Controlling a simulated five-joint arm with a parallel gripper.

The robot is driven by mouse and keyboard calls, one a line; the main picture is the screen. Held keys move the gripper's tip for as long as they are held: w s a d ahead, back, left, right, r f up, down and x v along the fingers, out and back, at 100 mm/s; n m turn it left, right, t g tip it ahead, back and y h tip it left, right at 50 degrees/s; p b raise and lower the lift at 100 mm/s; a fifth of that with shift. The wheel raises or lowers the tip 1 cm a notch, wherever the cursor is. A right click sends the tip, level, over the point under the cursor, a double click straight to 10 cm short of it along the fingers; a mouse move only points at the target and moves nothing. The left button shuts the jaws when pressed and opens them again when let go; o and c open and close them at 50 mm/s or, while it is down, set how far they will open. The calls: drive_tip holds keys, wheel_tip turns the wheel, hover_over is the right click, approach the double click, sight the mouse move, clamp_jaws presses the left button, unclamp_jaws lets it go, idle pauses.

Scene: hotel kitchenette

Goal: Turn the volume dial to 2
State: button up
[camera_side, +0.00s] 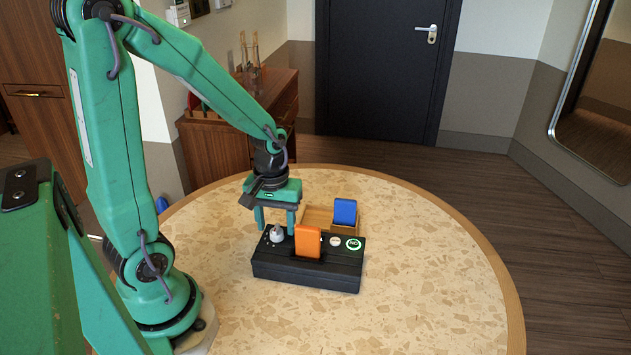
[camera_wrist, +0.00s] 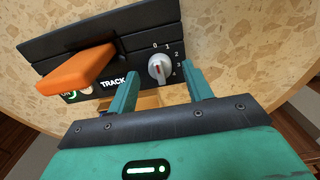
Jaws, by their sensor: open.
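The volume dial (camera_side: 277,234) is a small light-grey knob on the left part of a black player box (camera_side: 305,274). In the wrist view the dial (camera_wrist: 160,68) has a red mark and white numbers from 0 to 4 around it; which number the mark points at is hard to tell. My gripper (camera_side: 276,229) is open, with its two green fingers pointing down over the dial. In the wrist view my gripper (camera_wrist: 160,77) has one finger on each side of the dial, with gaps; contact is not visible.
An orange cartridge (camera_side: 308,241) stands in the box beside the dial, near my fingers. A round button lit green (camera_side: 354,244) is at the box's right. Behind it, a wooden tray (camera_side: 317,217) holds a blue cartridge (camera_side: 345,211). The round table (camera_side: 430,270) is clear at right.

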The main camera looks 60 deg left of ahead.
drive_tip(key=shift+f, duration=0.7)
drive_tip(key=c, duration=1)
